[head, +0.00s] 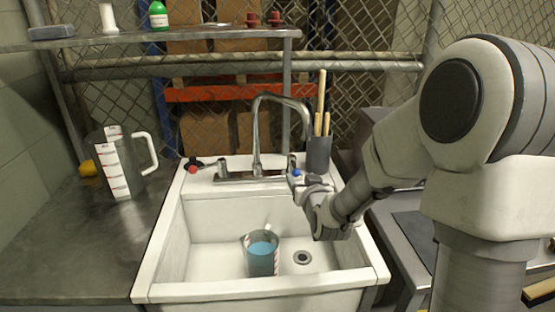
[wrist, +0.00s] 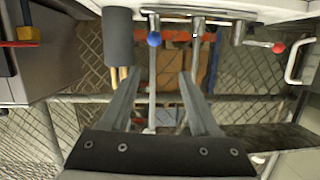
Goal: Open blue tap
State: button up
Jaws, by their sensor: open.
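The blue tap (head: 297,173) is the blue-tipped handle at the right end of the metal faucet (head: 257,140) behind the white sink. In the upside-down wrist view, its round blue knob (wrist: 153,39) shows just beyond my fingertips, roughly between their lines. My gripper (head: 303,186) is over the back right of the sink, close to the blue tap in the head view. In the wrist view, my gripper (wrist: 160,73) has its two fingers apart with nothing between them. I cannot tell whether a finger touches the handle.
The red-tipped tap (head: 193,170) is at the faucet's left end. A jug with blue contents (head: 261,262) stands in the sink (head: 160,262). A dark utensil holder (head: 318,155) is right behind the blue tap. A measuring jug (head: 120,165) stands on the left counter.

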jog(key=m+t+b, duration=0.2)
send_near(295, 168)
jog(key=s, duration=0.2)
jog(key=f+h, duration=0.1)
jog(key=f, duration=0.1)
jog(key=shift+t, duration=0.5)
jog(key=w, duration=0.8)
jog(key=w+b, duration=0.1)
jog(key=w, duration=0.3)
jog(key=shift+w+a+r, duration=0.1)
jog(key=shift+a+r, duration=0.2)
jog(key=shift+c, duration=0.3)
grip_shut()
